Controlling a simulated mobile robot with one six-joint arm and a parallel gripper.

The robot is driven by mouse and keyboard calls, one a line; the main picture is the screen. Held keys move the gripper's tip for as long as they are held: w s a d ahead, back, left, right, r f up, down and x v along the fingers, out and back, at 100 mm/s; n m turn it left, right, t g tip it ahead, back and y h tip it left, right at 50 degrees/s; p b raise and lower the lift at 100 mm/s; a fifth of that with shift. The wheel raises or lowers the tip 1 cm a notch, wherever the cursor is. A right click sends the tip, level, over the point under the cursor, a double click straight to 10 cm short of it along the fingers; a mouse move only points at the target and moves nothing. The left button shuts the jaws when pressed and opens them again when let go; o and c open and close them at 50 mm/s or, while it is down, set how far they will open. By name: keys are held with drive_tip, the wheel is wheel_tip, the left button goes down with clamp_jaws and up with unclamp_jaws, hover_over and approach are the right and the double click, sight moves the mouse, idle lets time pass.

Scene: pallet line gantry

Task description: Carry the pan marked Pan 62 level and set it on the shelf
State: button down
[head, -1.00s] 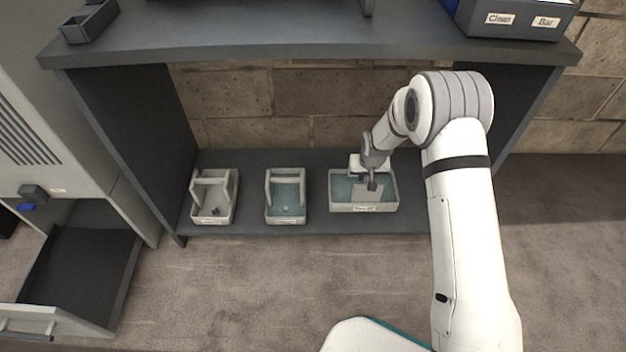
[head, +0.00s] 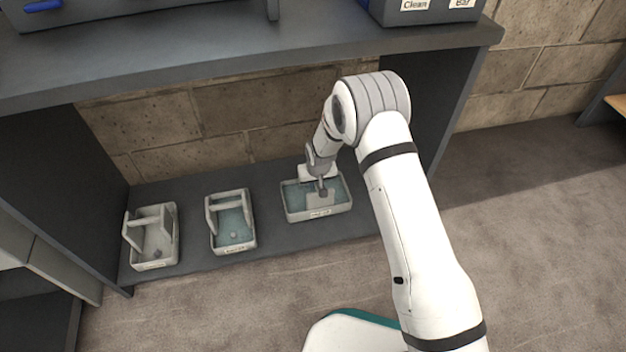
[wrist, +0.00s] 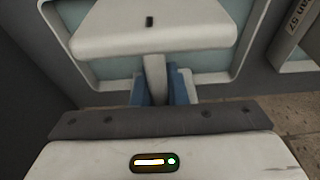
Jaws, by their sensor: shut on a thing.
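A pale grey pan (head: 291,216) with a blue-green inside is at the right of the row over the low board (head: 275,240). Its front label is too small to read, so I cannot tell if it says Pan 62. My gripper (head: 322,190) is shut on this pan's handle. In the wrist view the blue fingers of my gripper (wrist: 163,88) close around the handle's pale post, and the pan (wrist: 92,72) lies beyond it. The pan looks about level. I cannot tell if its underside touches the board.
Two similar pans with raised handles, a middle pan (head: 251,222) and a left pan (head: 174,236), stand on the board. A neighbouring pan's label (wrist: 293,28) ends in 57. The upper shelf (head: 240,52) overhangs them. The side panel (head: 447,110) stands to the right.

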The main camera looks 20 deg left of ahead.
drive_tip(key=b, duration=0.2)
hover_over(314, 196)
drive_tip(key=s, duration=0.1)
drive_tip(key=f, duration=0.4)
drive_tip(key=shift+s+d, duration=0.15)
drive_tip(key=shift+d, duration=0.2)
drive_tip(key=shift+f, duration=0.15)
drive_tip(key=c, duration=1.5)
unclamp_jaws()
drive_tip(key=shift+s+f, duration=0.1)
drive_tip(key=shift+o, duration=0.2)
drive_tip(key=p+v, duration=0.5)
drive_tip(key=v, duration=0.7)
drive_tip(key=shift+d+r, duration=0.1)
drive_tip(key=shift+r, duration=0.15)
